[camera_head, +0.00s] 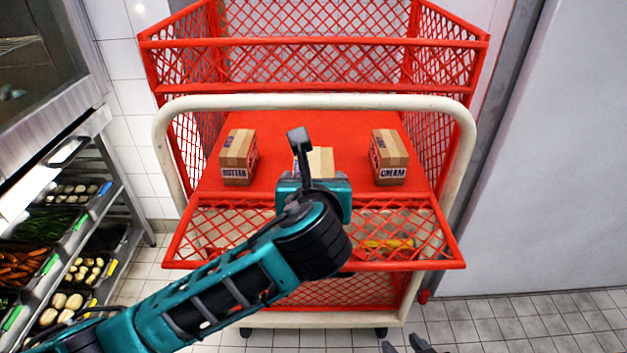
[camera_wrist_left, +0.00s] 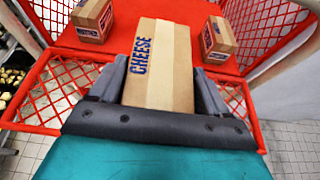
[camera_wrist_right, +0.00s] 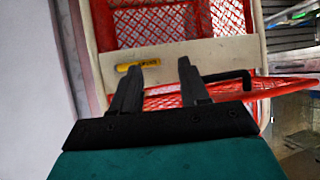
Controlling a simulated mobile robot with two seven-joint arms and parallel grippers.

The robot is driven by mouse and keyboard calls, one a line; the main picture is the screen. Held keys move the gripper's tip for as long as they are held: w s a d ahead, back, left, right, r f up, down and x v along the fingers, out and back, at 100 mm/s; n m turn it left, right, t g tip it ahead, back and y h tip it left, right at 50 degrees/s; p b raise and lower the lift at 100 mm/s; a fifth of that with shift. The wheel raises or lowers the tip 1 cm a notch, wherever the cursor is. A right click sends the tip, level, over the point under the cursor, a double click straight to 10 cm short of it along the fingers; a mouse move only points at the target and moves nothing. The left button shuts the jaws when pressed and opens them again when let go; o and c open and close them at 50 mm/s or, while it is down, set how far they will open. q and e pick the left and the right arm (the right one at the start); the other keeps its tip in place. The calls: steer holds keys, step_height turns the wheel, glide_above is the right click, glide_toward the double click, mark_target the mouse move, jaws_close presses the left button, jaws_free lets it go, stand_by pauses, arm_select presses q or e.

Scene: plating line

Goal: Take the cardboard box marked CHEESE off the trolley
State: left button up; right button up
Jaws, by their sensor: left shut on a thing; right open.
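The cardboard box marked CHEESE (camera_wrist_left: 160,75) is between the fingers of my left gripper (camera_wrist_left: 160,90), which is shut on it. In the head view the box (camera_head: 320,160) is mostly hidden behind my left gripper (camera_head: 312,165). It is over the red shelf of the trolley (camera_head: 315,102); I cannot tell whether it touches the shelf. My right gripper (camera_wrist_right: 155,85) is open and empty, facing the trolley's lower front. In the head view only its dark fingertips (camera_head: 408,343) show at the bottom edge.
A box marked BUTTER (camera_head: 236,174) stands left and one marked CREAM (camera_head: 391,172) right on the same shelf. A red mesh flap (camera_head: 400,215) slopes out in front. A rack of vegetable trays (camera_head: 75,240) stands left, a grey wall (camera_head: 560,150) right.

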arm_select(q)
steer(key=shift+r, duration=0.1)
steer(key=p+v, duration=0.2)
steer(key=shift+s, duration=0.35)
steer(key=shift+s+p, duration=0.35)
steer(key=shift+p, duration=0.15)
steer(key=s+p, duration=0.5)
steer(key=s, duration=0.3)
steer(key=shift+s+f, duration=0.35)
arm_select(e)
steer(key=r, duration=0.1)
steer(key=s+d+r, duration=0.1)
steer(key=r, duration=0.1)
steer(key=d+r, duration=0.1)
steer(key=r, duration=0.1)
steer(key=shift+s+r, duration=0.1)
steer(key=shift+s, duration=0.15)
arm_select(q)
steer(key=shift+s, duration=0.1)
